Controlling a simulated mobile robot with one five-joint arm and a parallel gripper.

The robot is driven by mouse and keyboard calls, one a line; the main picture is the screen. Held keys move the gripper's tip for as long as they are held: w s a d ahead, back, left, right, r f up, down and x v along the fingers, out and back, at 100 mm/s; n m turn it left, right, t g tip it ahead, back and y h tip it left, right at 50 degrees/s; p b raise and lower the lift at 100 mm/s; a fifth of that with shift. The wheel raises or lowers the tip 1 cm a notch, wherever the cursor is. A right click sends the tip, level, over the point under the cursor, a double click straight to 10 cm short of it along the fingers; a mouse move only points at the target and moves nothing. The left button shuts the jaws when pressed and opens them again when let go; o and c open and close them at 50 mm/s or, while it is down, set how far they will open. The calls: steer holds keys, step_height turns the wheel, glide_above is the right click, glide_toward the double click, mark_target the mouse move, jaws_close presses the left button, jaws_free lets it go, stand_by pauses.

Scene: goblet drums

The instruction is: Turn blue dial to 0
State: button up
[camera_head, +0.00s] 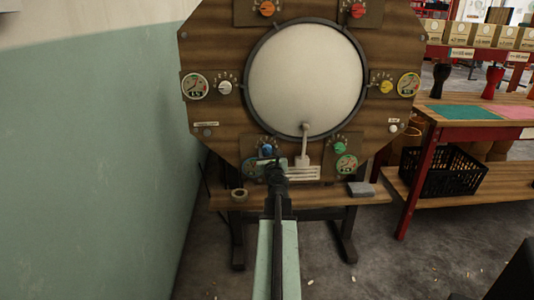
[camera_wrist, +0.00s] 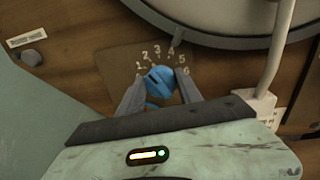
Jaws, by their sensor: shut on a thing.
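The blue dial (camera_head: 266,149) sits on a small plate at the lower left of the round white drum face. In the wrist view the blue dial (camera_wrist: 158,80) is between the two fingers of my gripper (camera_wrist: 160,90), which is shut on it. Part of the dial's lower side is hidden by the gripper. White numbers curve around its top, with 1, 2, 3, 5 and 6 legible; no 0 can be made out. A dark slot marks the dial's face, but which number it points to is unclear. In the head view my gripper (camera_head: 272,163) reaches the dial from below.
Orange (camera_head: 266,9), red (camera_head: 357,10), white (camera_head: 225,87), yellow (camera_head: 386,87) and green (camera_head: 340,148) dials sit around the drum face (camera_head: 305,80). A pale lever (camera_head: 303,145) stands just right of my gripper. A tape roll (camera_head: 239,194) lies on the ledge. A green wall (camera_head: 90,150) is at left.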

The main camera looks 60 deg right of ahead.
steer(key=shift+n, duration=0.3)
steer(key=n+p, duration=0.1)
steer(key=n, duration=0.4)
steer(key=shift+r, duration=0.1)
steer(key=n+g, duration=0.1)
steer(key=n, duration=0.4)
steer(key=shift+n+p, duration=0.3)
steer(key=shift+p, duration=0.05)
steer(key=shift+w+n, duration=0.1)
steer(key=shift+n, duration=0.2)
steer(key=o, duration=1.4)
steer(key=shift+a, duration=0.1)
steer(key=shift+c, duration=0.2)
